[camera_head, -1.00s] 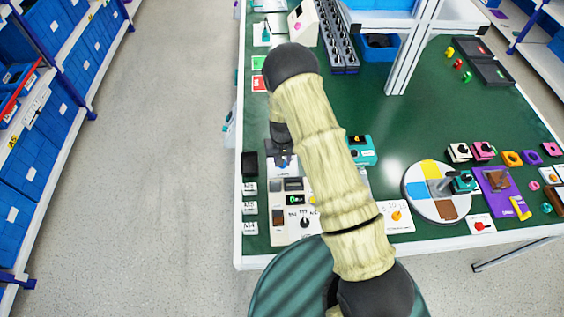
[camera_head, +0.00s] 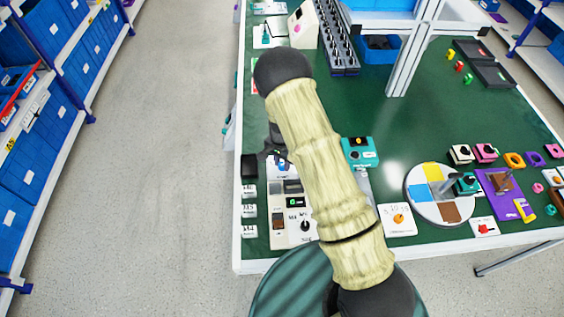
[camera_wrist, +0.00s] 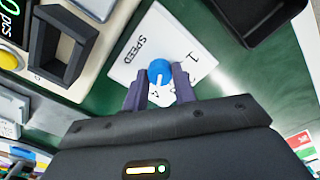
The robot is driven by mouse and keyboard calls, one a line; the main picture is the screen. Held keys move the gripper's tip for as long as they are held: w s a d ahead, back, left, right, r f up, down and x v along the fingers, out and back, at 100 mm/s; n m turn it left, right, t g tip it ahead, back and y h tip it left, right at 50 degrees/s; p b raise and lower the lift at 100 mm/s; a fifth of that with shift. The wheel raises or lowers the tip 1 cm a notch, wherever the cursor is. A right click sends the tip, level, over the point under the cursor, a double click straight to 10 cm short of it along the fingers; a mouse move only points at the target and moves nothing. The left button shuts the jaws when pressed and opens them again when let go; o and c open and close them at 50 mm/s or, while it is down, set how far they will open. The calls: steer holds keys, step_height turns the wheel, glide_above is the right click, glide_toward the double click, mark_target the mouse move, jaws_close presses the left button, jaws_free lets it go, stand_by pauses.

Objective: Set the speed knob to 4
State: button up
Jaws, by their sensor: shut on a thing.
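The speed knob is a round blue knob (camera_wrist: 160,72) with a white pointer line. It sits on a white card (camera_wrist: 143,50) printed "SPEED", with a "1" at the right; other marks are small or hidden by the fingers. My gripper (camera_wrist: 160,88) has its two dark fingers on either side of the knob, shut on it. In the wrist view the pointer line runs down toward my gripper's palm; the number it points at cannot be read. In the head view my arm partly covers this spot, and the card (camera_head: 283,161) shows only in part.
A black box (camera_wrist: 262,18) is on the other side. A teal device (camera_head: 360,152) and a coloured disc (camera_head: 440,212) stand to the right.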

mark_target(283, 165)
steer(key=shift+w, duration=0.1)
stand_by(0.3)
steer(key=o, duration=1)
steer(key=shift+r, duration=0.15)
step_height(283, 165, up, 17)
steer(key=b, duration=0.2)
steer(key=shift+r, duration=0.15)
steer(key=s+d+r+n+t, duration=0.1)
steer(key=s+d+r+n, duration=0.1)
steer(key=s, duration=0.4)
steer(key=s+d+r+n, duration=0.3)
steer(key=s+d, duration=0.2)
steer(key=s, duration=0.2)
steer(key=s+d+r+n+t, duration=0.1)
steer(key=s+d+r+n, duration=0.1)
steer(key=s+d, duration=0.2)
steer(key=s, duration=0.3)
steer(key=shift+r+t, duration=0.3)
steer(key=shift+d, duration=0.1)
